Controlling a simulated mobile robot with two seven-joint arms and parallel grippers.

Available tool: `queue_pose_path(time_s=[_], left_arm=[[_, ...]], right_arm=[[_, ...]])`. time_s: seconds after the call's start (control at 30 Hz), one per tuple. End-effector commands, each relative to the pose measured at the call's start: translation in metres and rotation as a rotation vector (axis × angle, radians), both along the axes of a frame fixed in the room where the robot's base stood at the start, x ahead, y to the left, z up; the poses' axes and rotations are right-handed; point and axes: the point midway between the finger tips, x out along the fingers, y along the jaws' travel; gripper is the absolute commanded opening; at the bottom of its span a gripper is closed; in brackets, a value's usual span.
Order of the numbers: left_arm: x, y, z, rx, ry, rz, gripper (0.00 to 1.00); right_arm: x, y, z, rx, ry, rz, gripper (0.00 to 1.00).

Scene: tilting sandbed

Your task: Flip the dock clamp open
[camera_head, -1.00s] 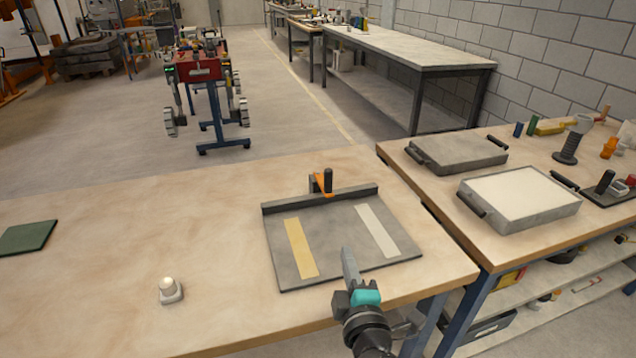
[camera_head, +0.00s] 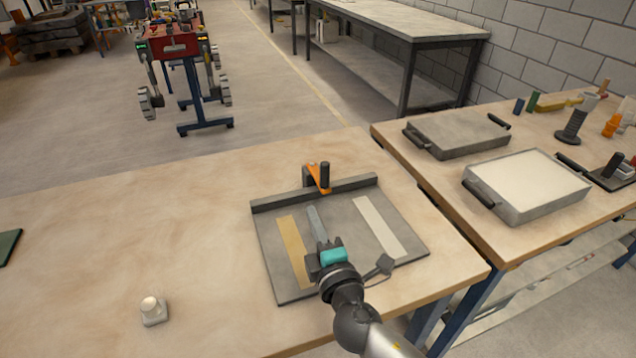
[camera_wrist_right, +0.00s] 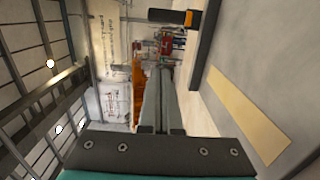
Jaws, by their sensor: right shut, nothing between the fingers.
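The dock clamp (camera_head: 317,177) is orange with an upright black handle. It stands at the middle of the back wall of the grey dock plate (camera_head: 340,236). My right gripper (camera_head: 313,212) is shut and empty. In the head view it appears over the plate, between the yellow and white strips, on the front side of the clamp. In the right wrist view its fingers (camera_wrist_right: 156,88) are together, and the clamp's black handle (camera_wrist_right: 172,17) shows sideways near the top edge, apart from them. My left gripper is not in view.
A white knob on a small base (camera_head: 152,311) stands at the front left of the table. A green mat (camera_head: 8,246) lies at the left edge. On the right-hand table are a grey tray (camera_head: 457,134) and a tray with a white top (camera_head: 526,185).

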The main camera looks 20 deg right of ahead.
Motion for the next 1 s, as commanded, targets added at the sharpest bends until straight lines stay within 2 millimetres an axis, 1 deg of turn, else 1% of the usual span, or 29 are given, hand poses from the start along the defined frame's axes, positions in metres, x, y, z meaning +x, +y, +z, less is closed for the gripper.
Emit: queue_pose_path(time_s=[0.03, 0.2, 0.57, 0.6, 0.73, 0.83, 1.0], left_arm=[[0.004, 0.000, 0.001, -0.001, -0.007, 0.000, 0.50], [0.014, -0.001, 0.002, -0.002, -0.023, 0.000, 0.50], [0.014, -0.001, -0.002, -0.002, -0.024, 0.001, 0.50], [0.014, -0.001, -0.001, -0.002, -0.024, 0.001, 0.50], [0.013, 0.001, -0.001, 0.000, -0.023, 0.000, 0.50], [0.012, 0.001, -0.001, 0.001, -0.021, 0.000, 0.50], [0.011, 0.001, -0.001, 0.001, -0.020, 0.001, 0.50]], right_arm=[[0.008, 0.000, 0.002, 0.000, -0.003, 0.000, 0.00], [0.034, 0.000, 0.002, 0.000, -0.003, 0.000, 0.00], [0.089, -0.001, 0.001, 0.001, -0.002, -0.001, 0.00], [0.091, -0.010, 0.000, -0.003, 0.000, -0.003, 0.00], [0.094, -0.027, 0.001, -0.001, 0.000, -0.001, 0.00], [0.096, -0.035, 0.000, 0.000, 0.000, 0.000, 0.00], [0.097, -0.040, 0.000, 0.001, 0.000, 0.000, 0.00]])
